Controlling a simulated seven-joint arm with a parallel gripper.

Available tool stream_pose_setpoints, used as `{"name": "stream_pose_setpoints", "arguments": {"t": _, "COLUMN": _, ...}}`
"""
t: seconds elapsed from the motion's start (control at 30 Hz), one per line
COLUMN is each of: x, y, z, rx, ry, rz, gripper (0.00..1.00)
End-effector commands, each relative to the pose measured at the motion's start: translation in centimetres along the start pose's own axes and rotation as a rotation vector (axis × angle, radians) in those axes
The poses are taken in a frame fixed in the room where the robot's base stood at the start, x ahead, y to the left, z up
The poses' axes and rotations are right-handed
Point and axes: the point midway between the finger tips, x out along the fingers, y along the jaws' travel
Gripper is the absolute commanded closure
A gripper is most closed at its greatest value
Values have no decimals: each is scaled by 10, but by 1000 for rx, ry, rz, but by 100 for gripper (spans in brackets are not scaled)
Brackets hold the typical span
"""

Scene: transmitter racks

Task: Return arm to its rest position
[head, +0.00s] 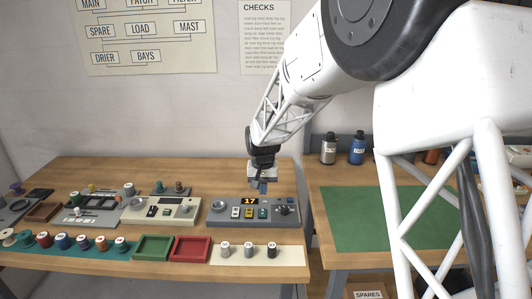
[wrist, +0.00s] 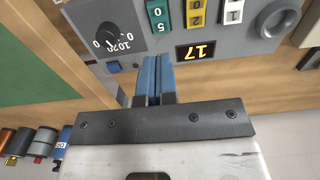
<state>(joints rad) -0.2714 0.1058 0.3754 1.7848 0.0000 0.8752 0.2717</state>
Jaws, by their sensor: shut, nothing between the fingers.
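My gripper (head: 262,187) hangs above the back edge of a grey control panel in the head view. Its two blue fingers (wrist: 152,76) are pressed together and empty in the wrist view. The grey panel (head: 226,216) carries an orange display (head: 249,201) reading 17, which also shows in the wrist view (wrist: 196,50). The panel has white, yellow and green number switches, a round dial (wrist: 118,37) and a grey ring-shaped part (wrist: 279,18). The fingertips appear close to the panel; I cannot tell whether they touch it.
A green tray (head: 139,248) and a red tray (head: 176,248) sit at the table's front, beside several spools and a cream mat (head: 295,252) with three small cylinders. A cream panel (head: 186,217) stands to the left. A green mat (head: 350,232) covers the right table, with bottles behind it.

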Motion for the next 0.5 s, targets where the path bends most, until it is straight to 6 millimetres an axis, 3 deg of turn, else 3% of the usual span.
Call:
{"name": "stream_pose_setpoints", "arguments": {"t": 0.27, "x": -22, "y": 17, "z": 18, "rx": 3, "ry": 15, "rz": -3, "gripper": 100}}
{"name": "stream_pose_setpoints", "arguments": {"t": 0.5, "x": -60, "y": 50, "z": 58, "rx": 5, "ry": 40, "rz": -8, "gripper": 100}}
